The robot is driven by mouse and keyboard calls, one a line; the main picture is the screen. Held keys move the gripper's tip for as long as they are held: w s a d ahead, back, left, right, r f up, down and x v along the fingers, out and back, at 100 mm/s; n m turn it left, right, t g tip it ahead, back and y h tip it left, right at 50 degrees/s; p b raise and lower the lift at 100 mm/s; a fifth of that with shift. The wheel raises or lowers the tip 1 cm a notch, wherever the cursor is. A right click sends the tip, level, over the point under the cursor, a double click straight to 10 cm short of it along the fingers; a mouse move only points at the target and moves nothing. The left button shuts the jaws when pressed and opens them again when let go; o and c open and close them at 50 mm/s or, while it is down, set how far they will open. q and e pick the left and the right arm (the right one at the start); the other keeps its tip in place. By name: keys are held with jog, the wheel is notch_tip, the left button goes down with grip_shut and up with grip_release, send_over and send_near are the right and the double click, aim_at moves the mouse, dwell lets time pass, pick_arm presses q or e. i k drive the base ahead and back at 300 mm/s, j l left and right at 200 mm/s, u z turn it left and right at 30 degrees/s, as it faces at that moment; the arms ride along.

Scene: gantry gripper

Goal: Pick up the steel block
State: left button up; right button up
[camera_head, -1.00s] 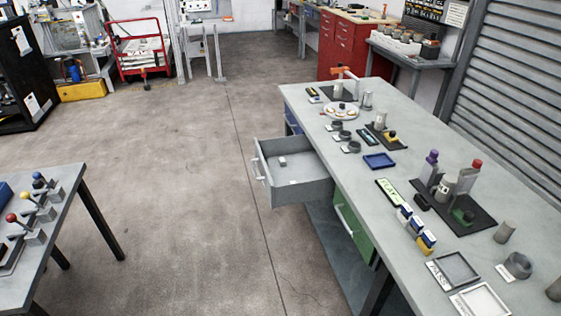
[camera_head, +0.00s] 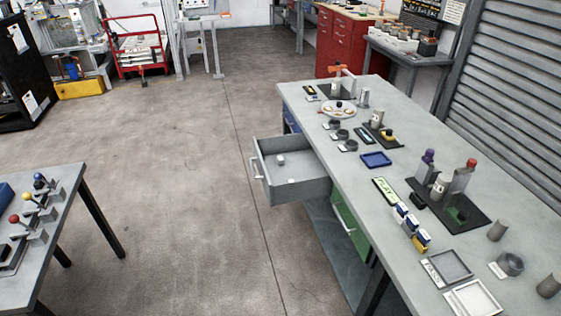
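A small grey block (camera_head: 281,160), which looks like the steel block, lies inside an open grey drawer (camera_head: 302,190). The drawer is pulled out from the left side of the long grey workbench (camera_head: 350,175). The block sits toward the back left of the drawer floor, apart from a small pale patch (camera_head: 293,181). It is too small to make out its finish. Neither of my grippers shows in the head view.
The workbench carries a blue tray (camera_head: 377,160), a dark board with bottles (camera_head: 450,212) and several cylinders and labels. A table with coloured-knob levers (camera_head: 38,205) stands at lower left. The concrete floor (camera_head: 190,170) between them is clear.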

aim_at(279, 159)
jog(key=i+z, duration=0.1)
jog(key=z, duration=0.35)
jog(key=i+j+z, duration=0.35)
jog(key=j+z, duration=0.15)
jog(key=i+j, duration=0.15)
jog(key=j, duration=0.15)
jog(key=i+j+z, duration=0.1)
jog(key=j, duration=0.25)
jog(key=i+j, duration=0.4)
jog(key=j, duration=0.25)
jog(key=i+j+z, duration=0.1)
jog(key=j, duration=0.25)
jog(key=i+j, duration=0.2)
jog(key=j, duration=0.15)
jog(key=i+j+z, duration=0.1)
jog(key=j, duration=0.2)
